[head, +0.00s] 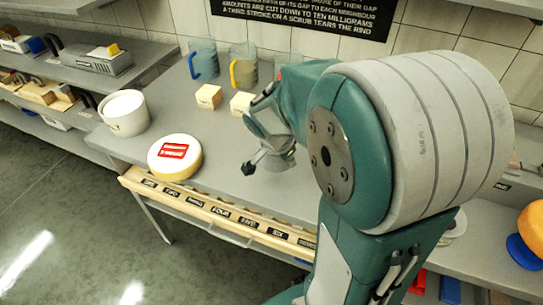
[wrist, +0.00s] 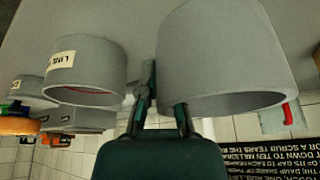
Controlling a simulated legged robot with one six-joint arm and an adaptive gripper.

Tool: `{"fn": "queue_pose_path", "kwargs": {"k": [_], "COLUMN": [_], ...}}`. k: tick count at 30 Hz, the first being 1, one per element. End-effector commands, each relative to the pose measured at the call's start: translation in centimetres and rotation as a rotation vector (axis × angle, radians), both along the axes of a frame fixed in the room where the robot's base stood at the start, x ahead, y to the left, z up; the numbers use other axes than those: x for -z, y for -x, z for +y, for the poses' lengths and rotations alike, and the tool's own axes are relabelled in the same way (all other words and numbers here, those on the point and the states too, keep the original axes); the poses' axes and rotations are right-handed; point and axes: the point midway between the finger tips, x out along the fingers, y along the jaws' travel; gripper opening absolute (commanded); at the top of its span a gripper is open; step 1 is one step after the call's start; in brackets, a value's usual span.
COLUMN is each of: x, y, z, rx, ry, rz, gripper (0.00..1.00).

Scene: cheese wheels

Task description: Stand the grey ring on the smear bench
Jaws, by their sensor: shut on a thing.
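My gripper (wrist: 165,112) is shut on the wall of a large grey ring (wrist: 225,55) in the wrist view. One finger lies against its outside and the other is at its rim. The wrist picture is upside down, with the ring's open end toward the bottom of the frame. In the head view my gripper (head: 262,160) is over the grey bench (head: 170,105), partly hidden by my arm. A grey rounded shape (head: 280,161) beside it seems to be the ring. I cannot tell whether the ring touches the bench. No label naming the bench is readable.
A cheese wheel (head: 175,157) with a red label and a white tub (head: 125,112) stand at left. Two pale blocks (head: 209,96) and mugs (head: 243,66) stand behind. A labelled grey ring (wrist: 85,70) is beside the held one.

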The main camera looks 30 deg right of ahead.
Motion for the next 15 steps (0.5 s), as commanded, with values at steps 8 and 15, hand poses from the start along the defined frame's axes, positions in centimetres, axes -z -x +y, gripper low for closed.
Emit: {"fn": "queue_pose_path", "kwargs": {"k": [8,15], "x": [2.9,5.9], "y": [-2.4,-2.9], "z": [0.4,0.5], "rx": [0.0,-0.001], "ry": [0.0,0.0], "rz": [-0.001,0.003], "gripper": [0.0,0.0]}}
